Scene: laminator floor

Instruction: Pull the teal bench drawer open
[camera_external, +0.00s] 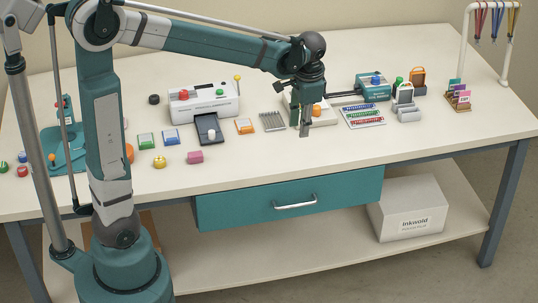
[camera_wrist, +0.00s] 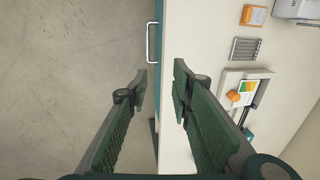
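The teal bench drawer (camera_external: 245,206) sits under the front edge of the bench and looks shut. Its silver bar handle (camera_external: 295,202) is at the middle of the front. In the wrist view the handle (camera_wrist: 150,42) shows past my fingertips, at the bench edge, and only a thin strip of the drawer front shows. My gripper (camera_external: 304,132) is above the benchtop, behind and higher than the handle, pointing down. In the wrist view my gripper (camera_wrist: 161,82) has its fingers apart with nothing between them, and it is not touching the handle.
A grey box (camera_external: 410,208) stands on the lower shelf, right of the drawer. Space before the drawer is clear.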

